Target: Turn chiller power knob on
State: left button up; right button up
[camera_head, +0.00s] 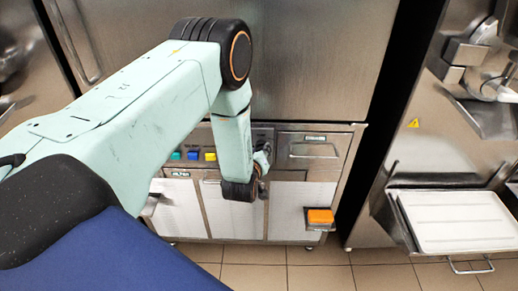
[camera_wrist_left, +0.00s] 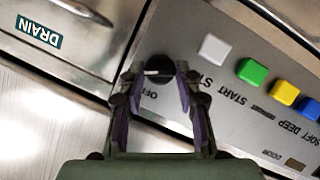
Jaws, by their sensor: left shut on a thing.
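The black chiller power knob (camera_wrist_left: 158,96) sits on the grey control panel (camera_wrist_left: 226,105), with a partly covered "OFF" label beside it. A light mark shows on the knob near the fingertips. My left gripper (camera_wrist_left: 155,74) has its two fingers on either side of the knob and is shut on it. My right gripper is in neither view.
White (camera_wrist_left: 214,49), green (camera_wrist_left: 252,72), yellow (camera_wrist_left: 285,92) and blue (camera_wrist_left: 309,109) buttons line the panel beside the knob. A drawer labelled "DRAIN" (camera_wrist_left: 40,32) is on the other side. An orange block (camera_head: 320,216) and a white tray (camera_head: 455,220) stick out at right.

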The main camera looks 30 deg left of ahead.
pick_arm(q)
jog(key=shift+w+d+r+m+g+y, duration=0.15)
jog(key=shift+m+g+y, duration=0.3)
jog(key=shift+m, duration=0.45)
jog(key=shift+m+g+y+p, duration=0.3)
jog(key=shift+m+y, duration=0.25)
jog(key=shift+m, duration=0.35)
jog(key=o, duration=1.2)
jog(key=shift+c, duration=0.2)
jog(key=v, duration=1.2)
